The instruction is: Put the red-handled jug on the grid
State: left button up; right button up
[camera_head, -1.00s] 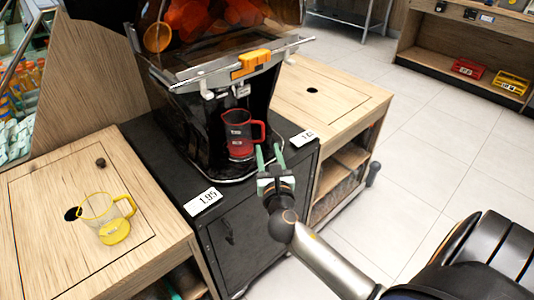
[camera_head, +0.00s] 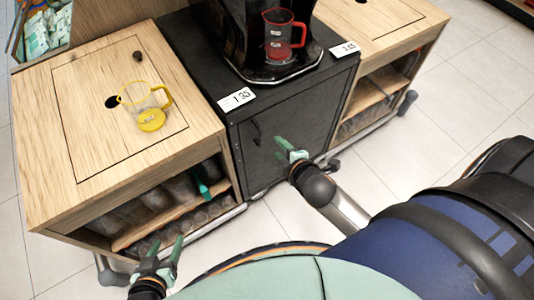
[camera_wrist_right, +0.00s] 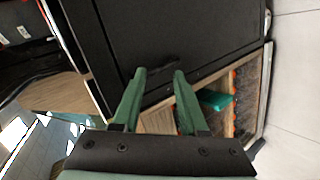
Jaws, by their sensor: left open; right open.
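The red-handled jug (camera_head: 279,36) is clear with a red rim, handle and lower part. It stands upright on the black base of the juicer (camera_head: 240,50), handle to the right. I cannot make out the grid under it. My right gripper (camera_head: 284,146) is open and empty in front of the black cabinet, below and apart from the jug. In the right wrist view its two green fingers (camera_wrist_right: 158,75) are spread before the cabinet front, and no jug shows. My left gripper (camera_head: 165,244) is open and empty at the lower left, in front of the left wooden counter.
Price tags (camera_head: 236,98) lie on the black cabinet (camera_head: 290,105). Another wooden counter (camera_head: 375,18) is on the right. Tiled floor (camera_head: 470,75) is free at right.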

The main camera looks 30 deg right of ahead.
jog(key=s+a+f+m+g+y, duration=0.2)
jog(key=s+a+f+m+y, duration=0.2)
jog(key=s+a+m, duration=0.5)
jog(key=shift+s+m, duration=0.2)
jog(key=shift+m, duration=1.2)
